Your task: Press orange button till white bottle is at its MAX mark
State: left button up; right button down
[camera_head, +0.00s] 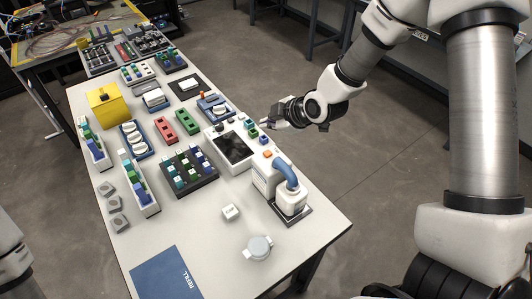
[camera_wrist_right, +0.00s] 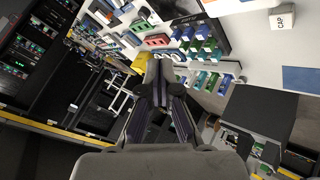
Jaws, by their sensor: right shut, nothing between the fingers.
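The orange button (camera_head: 267,154) is on top of a white dispenser (camera_head: 264,178) at the table's right side. A thick blue spout (camera_head: 287,171) curves from the dispenser to the white bottle (camera_head: 291,200), which stands upright on a dark base. The bottle's MAX mark and liquid level are too small to make out. My right gripper (camera_head: 271,122) is above the table's right edge, beyond the dispenser and apart from the button. Its fingers are shut and empty; they also show in the right wrist view (camera_wrist_right: 161,80). My left gripper is out of view.
A white device with a dark screen (camera_head: 235,147) stands next to the dispenser. A small white cap block (camera_head: 230,212), a round white-grey lid (camera_head: 259,248) and a blue refill mat (camera_head: 166,275) lie nearer. Racks of colored blocks (camera_head: 190,171) fill the middle. The near right table corner is clear.

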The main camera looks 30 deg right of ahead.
aim_at(269, 154)
notch_tip(269, 154, down, 8)
jog(key=b, duration=0.5)
jog(key=shift+r+b, duration=0.1)
jog(key=shift+b, duration=0.3)
jog(key=shift+s+d, duration=0.1)
dwell(0.6)
jog(key=shift+f, duration=0.4)
jog(key=shift+f+b, duration=0.45)
jog(key=shift+b, duration=0.1)
dwell(0.4)
jog(key=shift+r, duration=0.1)
jog(key=shift+r+p, duration=0.85)
